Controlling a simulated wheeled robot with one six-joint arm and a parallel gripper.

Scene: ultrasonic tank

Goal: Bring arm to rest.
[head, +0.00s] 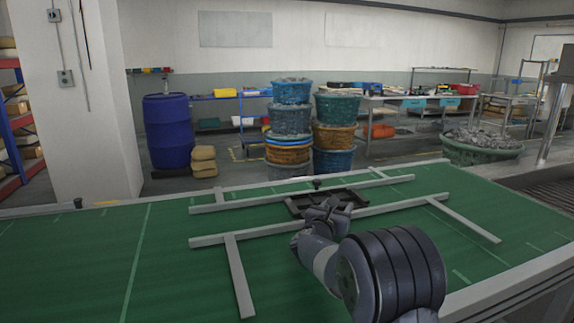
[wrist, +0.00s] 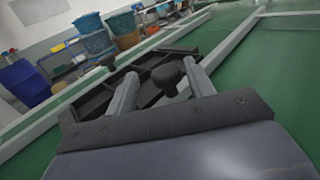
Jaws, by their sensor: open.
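My gripper (head: 327,204) is over the green table, at the near side of a dark tray-like frame (head: 296,208). In the wrist view my gripper (wrist: 159,68) has its two grey fingers apart, with a black knob (wrist: 167,74) showing between them. I cannot tell whether the fingers touch the knob. The dark frame (wrist: 95,101) lies behind the fingers, with ribs and openings. A second knob (head: 317,183) stands at its far side. My wrist and gripper hide the frame's near part in the head view.
Pale rails (head: 240,276) lie on the green table (head: 90,270) around the frame. Free green surface lies to the left. Beyond the table stand stacked tubs (head: 335,107), a blue barrel (head: 170,130) and a tub of metal parts (head: 480,150). A metal post (head: 553,120) rises at right.

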